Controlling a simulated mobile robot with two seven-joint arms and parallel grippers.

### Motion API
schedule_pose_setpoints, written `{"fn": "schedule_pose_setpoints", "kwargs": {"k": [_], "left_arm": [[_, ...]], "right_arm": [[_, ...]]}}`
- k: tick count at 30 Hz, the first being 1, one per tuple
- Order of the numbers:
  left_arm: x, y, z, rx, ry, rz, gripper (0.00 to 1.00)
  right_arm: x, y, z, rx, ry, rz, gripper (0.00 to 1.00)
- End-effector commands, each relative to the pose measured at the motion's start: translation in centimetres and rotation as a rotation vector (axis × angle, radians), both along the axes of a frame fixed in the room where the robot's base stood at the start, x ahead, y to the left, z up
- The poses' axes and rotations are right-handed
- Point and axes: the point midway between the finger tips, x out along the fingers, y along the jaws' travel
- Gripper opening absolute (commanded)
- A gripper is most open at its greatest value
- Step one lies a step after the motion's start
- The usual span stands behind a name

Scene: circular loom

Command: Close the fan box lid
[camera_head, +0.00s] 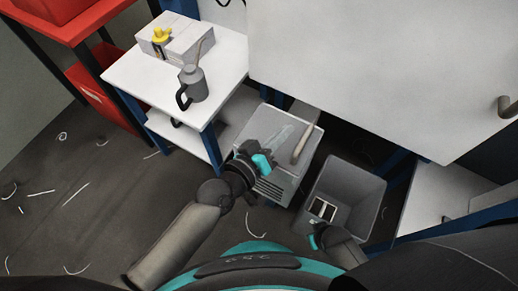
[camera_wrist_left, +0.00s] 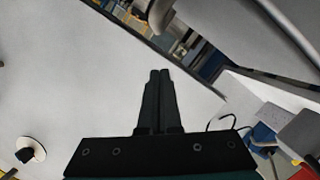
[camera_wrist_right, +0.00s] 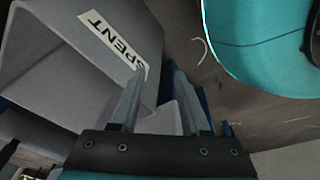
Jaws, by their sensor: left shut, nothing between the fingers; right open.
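The fan box (camera_head: 270,190) is the light grey box with a slotted front, on the floor at the centre of the head view. A tan bar (camera_head: 302,140) lies slanted at its upper right. I cannot tell how its lid sits. My left gripper (camera_head: 284,134) is over the box's top, shut and empty; its closed fingers also show in the left wrist view (camera_wrist_left: 160,75) against a broad white surface. Whether it touches the box is unclear. My right gripper (camera_wrist_right: 155,75) is open and empty beside a grey bin; in the head view its fingers are hard to make out.
The grey bin (camera_head: 368,185), labelled SPENT (camera_wrist_right: 112,42), stands right of the fan box. A white side table (camera_head: 226,75) holds a grey jug (camera_head: 194,84) and a box with a yellow item. A large white panel (camera_head: 380,70) overhangs behind.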

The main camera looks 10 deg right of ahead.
Motion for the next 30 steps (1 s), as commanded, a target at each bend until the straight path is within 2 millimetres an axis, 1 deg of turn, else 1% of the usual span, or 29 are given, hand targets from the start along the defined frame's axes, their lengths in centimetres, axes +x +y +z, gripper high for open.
{"fn": "schedule_pose_setpoints", "kwargs": {"k": [1, 9, 15, 19, 26, 28, 30], "left_arm": [[-0.7, 0.6, 0.3, 0.002, 0.001, -0.002, 0.00], [-4.0, 3.7, 1.3, 0.002, 0.003, -0.003, 0.00], [-5.5, 5.2, 1.7, -0.001, 0.000, -0.002, 0.00], [-5.9, 5.5, 1.8, -0.001, 0.001, -0.002, 0.00], [-5.9, 5.6, 1.8, -0.003, 0.001, -0.001, 0.00], [-5.8, 5.8, 1.5, 0.007, 0.002, 0.003, 0.00], [-5.4, 6.3, 0.4, 0.038, 0.006, 0.014, 0.00]], "right_arm": [[-0.4, -0.3, -0.1, -0.004, 0.002, 0.000, 0.46], [-2.1, -1.6, -1.3, -0.015, 0.003, 0.001, 0.46], [-2.9, -2.2, -1.8, -0.020, 0.002, 0.002, 0.46], [-3.1, -2.3, -1.9, -0.021, 0.003, 0.002, 0.46], [-3.2, -2.4, -2.0, -0.021, 0.002, 0.002, 0.46], [-3.2, -2.4, -2.0, -0.021, 0.002, 0.002, 0.46], [-3.2, -2.4, -1.9, -0.020, 0.001, 0.002, 0.46]]}}
